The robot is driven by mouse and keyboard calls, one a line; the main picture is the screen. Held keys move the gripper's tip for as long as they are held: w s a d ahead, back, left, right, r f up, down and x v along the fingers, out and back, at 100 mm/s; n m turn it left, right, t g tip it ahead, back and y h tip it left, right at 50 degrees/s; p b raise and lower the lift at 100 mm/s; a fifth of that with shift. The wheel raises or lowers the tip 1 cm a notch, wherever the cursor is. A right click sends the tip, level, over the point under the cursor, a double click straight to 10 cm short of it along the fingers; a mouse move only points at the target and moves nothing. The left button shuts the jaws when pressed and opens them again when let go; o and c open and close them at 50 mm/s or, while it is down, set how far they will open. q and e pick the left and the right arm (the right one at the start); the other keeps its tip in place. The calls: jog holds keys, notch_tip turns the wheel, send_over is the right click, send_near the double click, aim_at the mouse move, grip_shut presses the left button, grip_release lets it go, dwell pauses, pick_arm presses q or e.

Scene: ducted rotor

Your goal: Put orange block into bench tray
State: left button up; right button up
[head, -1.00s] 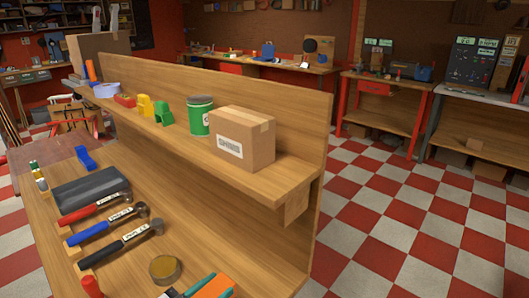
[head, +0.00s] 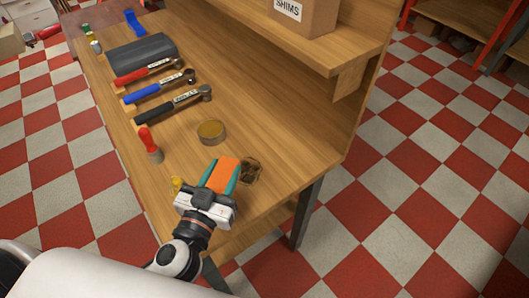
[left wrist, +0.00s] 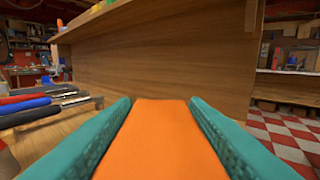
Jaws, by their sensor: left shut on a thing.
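The orange block (head: 223,172) is between the teal fingers of my left gripper (head: 221,176), over the near right end of the wooden bench (head: 185,170). The gripper is shut on it. In the left wrist view the orange block (left wrist: 167,140) fills the space between both teal fingers. I cannot tell whether the block touches the bench top. A dark grey, shallow tray-like thing (head: 142,54) lies at the far left of the bench, beyond the hammers; it looks like the bench tray. My right gripper is not in view.
Several hammers (head: 158,92) lie in a row on the bench. A round tin (head: 211,131) and a red-handled tool (head: 148,143) stand nearer the gripper. A brown round thing (head: 250,170) is right of the block. A raised shelf holds a SHIMS box (head: 304,14).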

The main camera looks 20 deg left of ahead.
pick_arm(q)
jog(key=w+d+m+g+h, duration=0.3)
jog(key=w+m+h, duration=0.4)
jog(key=h, duration=0.3)
jog(key=shift+w+d+r+g, duration=0.2)
jog(key=shift+d+r+g, duration=0.2)
jog(key=shift+d, duration=0.5)
notch_tip(320, 180, down, 5)
jog(key=shift+r+b, duration=0.2)
jog(key=shift+b, duration=0.5)
jog(key=shift+f+b, duration=0.45)
jog(key=shift+f, duration=2.1)
jog(key=shift+f, duration=0.2)
jog(key=o, duration=1)
